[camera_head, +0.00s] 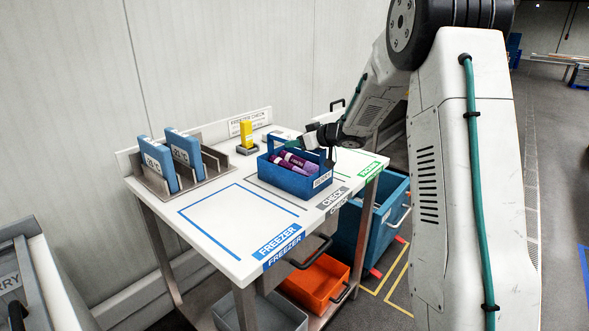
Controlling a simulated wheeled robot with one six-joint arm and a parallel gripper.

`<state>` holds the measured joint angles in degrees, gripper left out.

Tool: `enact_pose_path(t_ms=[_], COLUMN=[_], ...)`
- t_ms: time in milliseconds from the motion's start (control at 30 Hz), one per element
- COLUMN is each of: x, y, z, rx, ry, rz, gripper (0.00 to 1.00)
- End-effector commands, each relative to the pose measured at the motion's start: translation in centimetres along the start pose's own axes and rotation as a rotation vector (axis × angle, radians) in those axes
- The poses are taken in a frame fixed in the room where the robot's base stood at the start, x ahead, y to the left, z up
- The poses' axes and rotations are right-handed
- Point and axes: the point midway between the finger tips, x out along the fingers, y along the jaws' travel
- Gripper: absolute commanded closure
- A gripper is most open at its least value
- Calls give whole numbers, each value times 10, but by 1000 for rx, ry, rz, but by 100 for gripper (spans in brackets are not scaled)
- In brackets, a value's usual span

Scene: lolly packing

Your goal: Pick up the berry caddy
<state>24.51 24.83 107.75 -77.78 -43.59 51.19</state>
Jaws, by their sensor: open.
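The berry caddy (290,183) is a blue open box with a raised handle, standing upright on the white table (212,225) in the area beside the CHECK label. Several purple tubes lie in it, and a small white label is on its front right end. My gripper (327,146) is open at the caddy's upper right, by the handle. The fingers are small and dark here, and I cannot tell whether they touch the handle. Part of the caddy's far side is hidden behind my gripper.
A metal rack (212,165) with two blue packs stands at the table's back left. A yellow device (246,135) stands behind the caddy. The blue-outlined FREEZER area is bare. Below are an orange bin (308,285), a grey bin and a blue bin (388,212).

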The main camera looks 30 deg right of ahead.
Motion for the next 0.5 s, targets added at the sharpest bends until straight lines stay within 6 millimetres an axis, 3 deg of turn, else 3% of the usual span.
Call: enact_pose_path(t_ms=[67,200,500], x=[0,0,-1], y=[0,0,0], z=[0,0,0], rx=[0,0,0], ry=[0,0,0], rz=[0,0,1], gripper=[62,100,100])
